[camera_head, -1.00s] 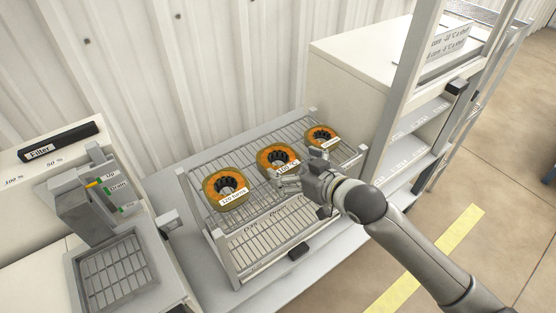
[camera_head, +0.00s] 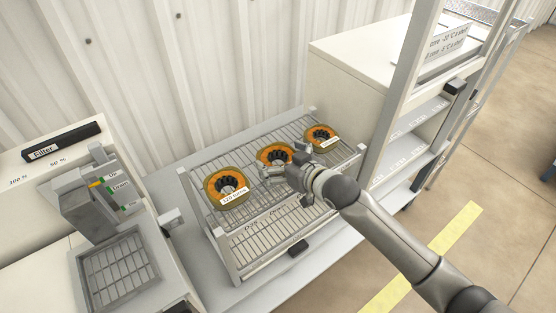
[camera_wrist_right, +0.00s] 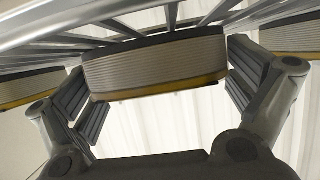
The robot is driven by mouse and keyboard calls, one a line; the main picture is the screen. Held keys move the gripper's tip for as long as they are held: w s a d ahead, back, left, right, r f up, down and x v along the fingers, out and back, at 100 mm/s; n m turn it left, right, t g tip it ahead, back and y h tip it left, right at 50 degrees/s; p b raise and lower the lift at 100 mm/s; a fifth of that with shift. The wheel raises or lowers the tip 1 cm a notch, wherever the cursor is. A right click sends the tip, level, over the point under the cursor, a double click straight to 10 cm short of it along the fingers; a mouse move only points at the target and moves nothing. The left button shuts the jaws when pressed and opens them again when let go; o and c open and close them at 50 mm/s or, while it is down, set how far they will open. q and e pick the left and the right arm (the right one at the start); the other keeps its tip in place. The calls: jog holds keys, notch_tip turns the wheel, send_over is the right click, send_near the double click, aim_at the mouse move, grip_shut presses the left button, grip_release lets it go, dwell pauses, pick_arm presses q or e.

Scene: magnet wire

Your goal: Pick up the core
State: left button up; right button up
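Three ring-shaped cores with orange tops and dark toothed centres stand in a row on a wire rack (camera_head: 237,262). They are the left core (camera_head: 212,188), the middle core (camera_head: 266,153) and the right core (camera_head: 319,130). My right gripper (camera_head: 286,161) is at the middle core, partly covering its near right side and its label. In the right wrist view the ribbed side of the middle core (camera_wrist_right: 155,68) lies between the two spread fingers (camera_wrist_right: 163,92). Small gaps seem to show beside it, so the gripper looks open. My left gripper is not in view.
Neighbouring cores show at both edges of the wrist view, near the fingers. A machine with a grated basin (camera_head: 118,268) stands at left. A white cabinet (camera_head: 350,85) and shelving (camera_head: 415,130) stand right of the rack. A corrugated wall is behind.

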jog(key=c, duration=1.2)
jog(key=shift+w+r, duration=0.1)
jog(key=shift+r, duration=0.1)
jog(key=shift+c, duration=0.5)
